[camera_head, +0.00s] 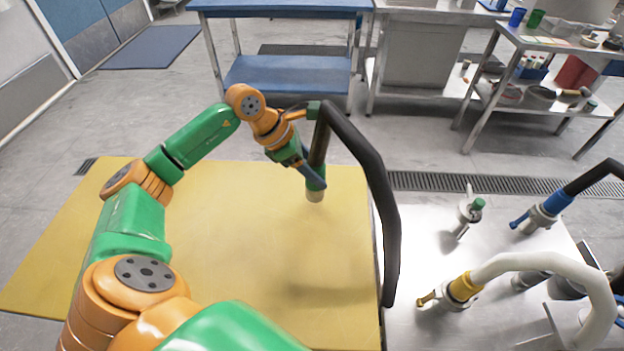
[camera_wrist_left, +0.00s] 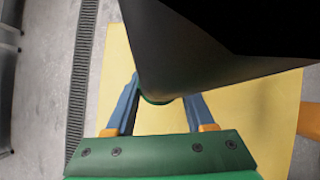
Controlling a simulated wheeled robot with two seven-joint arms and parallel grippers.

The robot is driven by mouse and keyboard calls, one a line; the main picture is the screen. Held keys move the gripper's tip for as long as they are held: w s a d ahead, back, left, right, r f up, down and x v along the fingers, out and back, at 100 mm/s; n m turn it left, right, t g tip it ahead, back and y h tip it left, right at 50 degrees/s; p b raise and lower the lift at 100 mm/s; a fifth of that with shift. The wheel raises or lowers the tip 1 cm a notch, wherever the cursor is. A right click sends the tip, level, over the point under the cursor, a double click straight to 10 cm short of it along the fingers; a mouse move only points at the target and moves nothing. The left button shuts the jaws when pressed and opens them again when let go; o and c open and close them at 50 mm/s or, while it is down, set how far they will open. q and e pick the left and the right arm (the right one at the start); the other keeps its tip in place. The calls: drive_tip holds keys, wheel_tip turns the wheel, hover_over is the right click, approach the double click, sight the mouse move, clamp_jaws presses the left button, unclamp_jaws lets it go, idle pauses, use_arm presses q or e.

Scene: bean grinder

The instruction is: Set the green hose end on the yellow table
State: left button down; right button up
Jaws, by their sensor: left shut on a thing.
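The green hose end (camera_head: 315,184) is the green collar with a pale tip at the lower end of a thick black hose (camera_head: 385,200). My left gripper (camera_head: 318,178) is shut on the green hose end and holds it above the far right part of the yellow table (camera_head: 220,260). The end points down, and a soft shadow lies on the table below. In the left wrist view, the blue fingers (camera_wrist_left: 160,100) stand on either side of the black hose, which hides most of the green end. The yellow table (camera_wrist_left: 270,110) shows beneath. My right gripper is not in view.
A metal table (camera_head: 420,250) adjoins on the right. It carries a white hose with a yellow end (camera_head: 462,288), a blue hose end (camera_head: 553,205) and a small valve fitting (camera_head: 468,212). The yellow table's top is otherwise clear. A blue bench (camera_head: 285,75) stands behind.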

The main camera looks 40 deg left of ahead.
use_arm(q)
drive_tip(key=f, duration=0.1)
drive_tip(key=f+p, duration=0.1)
drive_tip(key=f, duration=0.1)
drive_tip(key=shift+a+f, duration=0.3)
drive_tip(key=shift+a, duration=0.05)
drive_tip(key=shift+f, duration=0.1)
drive_tip(key=shift+c, duration=1.3)
unclamp_jaws()
drive_tip(key=shift+s, duration=0.1)
drive_tip(key=b+v, duration=0.1)
drive_tip(key=v, duration=1.1)
drive_tip(key=shift+b, duration=0.3)
